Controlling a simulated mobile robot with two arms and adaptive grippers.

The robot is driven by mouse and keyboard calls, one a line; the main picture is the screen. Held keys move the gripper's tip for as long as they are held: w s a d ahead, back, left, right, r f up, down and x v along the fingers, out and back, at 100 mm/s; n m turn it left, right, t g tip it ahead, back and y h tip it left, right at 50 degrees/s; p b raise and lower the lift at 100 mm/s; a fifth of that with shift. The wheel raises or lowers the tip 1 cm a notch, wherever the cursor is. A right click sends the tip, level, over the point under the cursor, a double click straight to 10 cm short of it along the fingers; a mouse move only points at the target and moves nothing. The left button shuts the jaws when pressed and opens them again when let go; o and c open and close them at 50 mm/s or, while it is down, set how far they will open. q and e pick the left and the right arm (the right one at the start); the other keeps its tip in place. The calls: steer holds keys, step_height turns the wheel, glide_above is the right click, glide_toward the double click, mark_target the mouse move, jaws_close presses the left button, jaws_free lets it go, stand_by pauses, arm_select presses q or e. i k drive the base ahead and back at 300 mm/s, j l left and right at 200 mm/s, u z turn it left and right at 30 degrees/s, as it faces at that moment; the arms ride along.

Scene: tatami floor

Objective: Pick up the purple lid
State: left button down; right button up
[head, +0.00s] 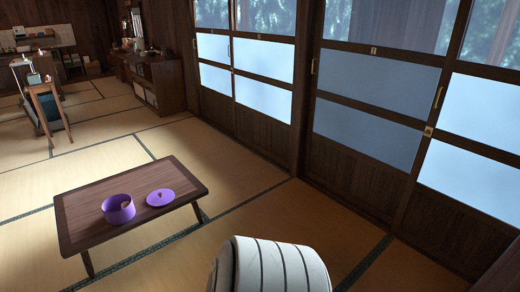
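The purple lid (160,198) lies flat on the low dark wooden table (95,232), with a small darker knob on top. It is to the right of an open round purple pot (117,213), apart from it. Something small and pale shows inside the pot; I cannot tell what it is. Neither of my grippers is in view, and nothing is touching the lid.
Tatami floor (235,195) around the table is clear. Sliding doors with glass panes (375,130) line the right side. A small wooden stand (50,105) and a dark cabinet (155,82) are farther back at the left.

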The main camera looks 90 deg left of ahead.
mark_target(161, 197)
steer(key=u, duration=3.65)
steer(key=i+u, duration=0.15)
steer(key=i, duration=0.75)
steer(key=i+l+u, duration=0.1)
steer(key=i+l, duration=0.15)
steer(key=i, duration=0.65)
